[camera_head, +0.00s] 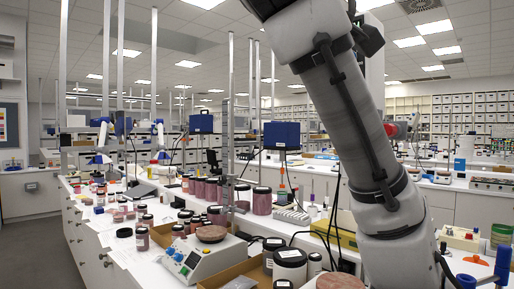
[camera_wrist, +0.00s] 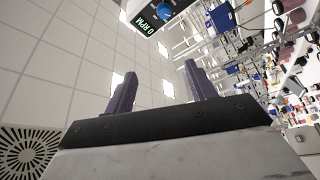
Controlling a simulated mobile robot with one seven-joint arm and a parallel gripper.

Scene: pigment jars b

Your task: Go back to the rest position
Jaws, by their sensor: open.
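My gripper (camera_wrist: 160,92) shows in the wrist view with its two dark fingers wide apart and nothing between them. The fingers point up the picture, with ceiling tiles and lamps behind them. In the head view my grey arm rises across the right half of the picture and leaves it at the top. My gripper is out of sight in that view.
A long white bench (camera_head: 95,222) holds several pigment jars (camera_head: 262,201). A white device with a round top (camera_head: 212,233) stands at the front, near a cardboard box (camera_head: 222,276). Metal posts (camera_head: 153,80) rise from the bench. Grey floor (camera_head: 38,245) is free at left.

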